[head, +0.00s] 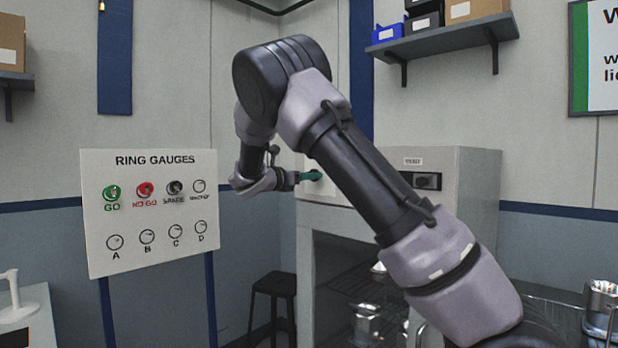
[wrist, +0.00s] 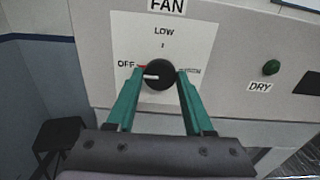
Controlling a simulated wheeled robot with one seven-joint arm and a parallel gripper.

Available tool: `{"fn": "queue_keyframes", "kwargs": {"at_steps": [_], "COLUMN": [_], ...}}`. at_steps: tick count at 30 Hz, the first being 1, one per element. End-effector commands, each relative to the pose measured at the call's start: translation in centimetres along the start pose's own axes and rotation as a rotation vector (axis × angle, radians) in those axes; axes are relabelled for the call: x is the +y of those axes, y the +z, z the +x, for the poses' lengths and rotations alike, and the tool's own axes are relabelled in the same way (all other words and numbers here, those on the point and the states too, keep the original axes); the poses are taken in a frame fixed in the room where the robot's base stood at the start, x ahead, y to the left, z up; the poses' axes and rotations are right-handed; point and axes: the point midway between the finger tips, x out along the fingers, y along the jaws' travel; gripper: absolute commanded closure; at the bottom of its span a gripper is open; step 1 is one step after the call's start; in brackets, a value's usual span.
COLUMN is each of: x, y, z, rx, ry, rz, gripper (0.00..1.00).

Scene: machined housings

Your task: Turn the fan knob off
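The fan knob (wrist: 160,74) is round and black with a white pointer line. In the wrist view it sits on a white dial plate (wrist: 185,37) under the word FAN. Its pointer points left, close beside the OFF label and just below a red tick. LOW is printed above, and the label to the right is partly covered. My gripper (wrist: 162,73) has teal fingers, one on each side of the knob, seeming to touch it. In the head view my gripper (head: 312,175) is at the front of the grey cabinet (head: 462,200); the knob is hidden there.
A ring gauges board (head: 150,212) stands left of my arm. A black stool (head: 274,290) is below my gripper. A shelf (head: 445,42) with boxes hangs above the cabinet.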

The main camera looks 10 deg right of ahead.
Motion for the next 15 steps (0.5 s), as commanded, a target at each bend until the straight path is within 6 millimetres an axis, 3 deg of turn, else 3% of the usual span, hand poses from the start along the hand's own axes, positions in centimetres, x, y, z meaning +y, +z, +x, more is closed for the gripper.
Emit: {"fn": "queue_keyframes", "kwargs": {"at_steps": [1,2,3,15], "x": [0.01,0.01,0.01,0.06], "y": [-0.18,-0.17,-0.15,-0.05], "z": [-0.10,-0.09,-0.08,-0.89], "rx": [0.002,0.002,0.002,0.001], "ry": [0.001,0.000,0.000,0.002], "rz": [-0.002,-0.002,-0.002,0.000], "gripper": [0.33,0.21,0.19,0.19]}}
